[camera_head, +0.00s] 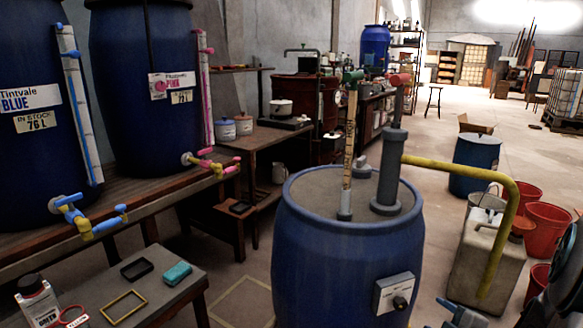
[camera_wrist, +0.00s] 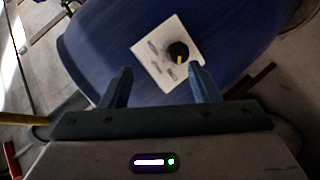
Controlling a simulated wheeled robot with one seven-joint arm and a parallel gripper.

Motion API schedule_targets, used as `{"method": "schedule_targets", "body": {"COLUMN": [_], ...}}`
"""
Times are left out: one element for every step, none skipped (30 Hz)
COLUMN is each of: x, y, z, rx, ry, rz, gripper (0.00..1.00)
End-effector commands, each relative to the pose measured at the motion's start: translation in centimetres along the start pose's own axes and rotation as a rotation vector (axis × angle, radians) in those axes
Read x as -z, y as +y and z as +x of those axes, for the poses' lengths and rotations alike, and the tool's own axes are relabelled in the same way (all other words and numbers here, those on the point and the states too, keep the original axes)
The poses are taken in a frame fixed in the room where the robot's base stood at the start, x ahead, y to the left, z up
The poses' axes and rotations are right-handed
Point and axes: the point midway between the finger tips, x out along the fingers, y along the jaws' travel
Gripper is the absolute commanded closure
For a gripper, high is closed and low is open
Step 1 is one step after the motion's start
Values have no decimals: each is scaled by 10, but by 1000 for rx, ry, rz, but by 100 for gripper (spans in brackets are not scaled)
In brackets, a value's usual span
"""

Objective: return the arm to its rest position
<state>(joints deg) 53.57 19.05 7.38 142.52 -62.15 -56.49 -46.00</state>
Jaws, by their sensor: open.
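My gripper (camera_wrist: 160,68) is open and empty in the wrist view, its two fingers spread apart. Beyond the fingers is the white control plate with a black knob (camera_wrist: 178,50) on the side of the blue vat (camera_wrist: 90,45). In the head view my gripper (camera_head: 453,312) shows at the lower right edge, just right of the blue vat (camera_head: 345,250), and my arm (camera_head: 562,275) runs off the right side. The vat's knob plate (camera_head: 393,293) faces the gripper's side. I cannot tell the exact gap between fingers and plate.
A yellow pipe (camera_head: 480,175) arches from the vat over a grey container (camera_head: 485,260) close to my arm. Red buckets (camera_head: 548,228) stand at the right. A low bench (camera_head: 165,300) with small items is at the left. Open floor lies behind, at the back right.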

Motion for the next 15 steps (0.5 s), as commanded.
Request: {"method": "schedule_targets", "body": {"x": [19, 23, 30, 35, 41, 49, 56, 62, 72, 80, 88, 99, 108, 118, 130], "y": [30, 38, 49, 58, 67, 78, 85, 93, 103, 110, 117, 126, 132, 137, 144], "z": [-7, -8, -11, -14, -18, -23, -28, -32, -39, -45, -52, -60, -67, -74, -85], "rx": [25, 38, 54, 63, 71, 80, 85, 91, 95, 99, 101, 105, 108, 112, 117], "ry": [-56, -93, -144, -180, -217, -264, -299, -333, -375, -407, -437, -476, -503, -529, -563], "rz": [12, 28, 51, 70, 92, 122, 148, 174, 212, 241, 273, 316, 351, 385, 435], "gripper": [45, 45, 45, 45, 45, 45, 45, 45, 45, 45, 45, 45, 45, 45, 45]}}
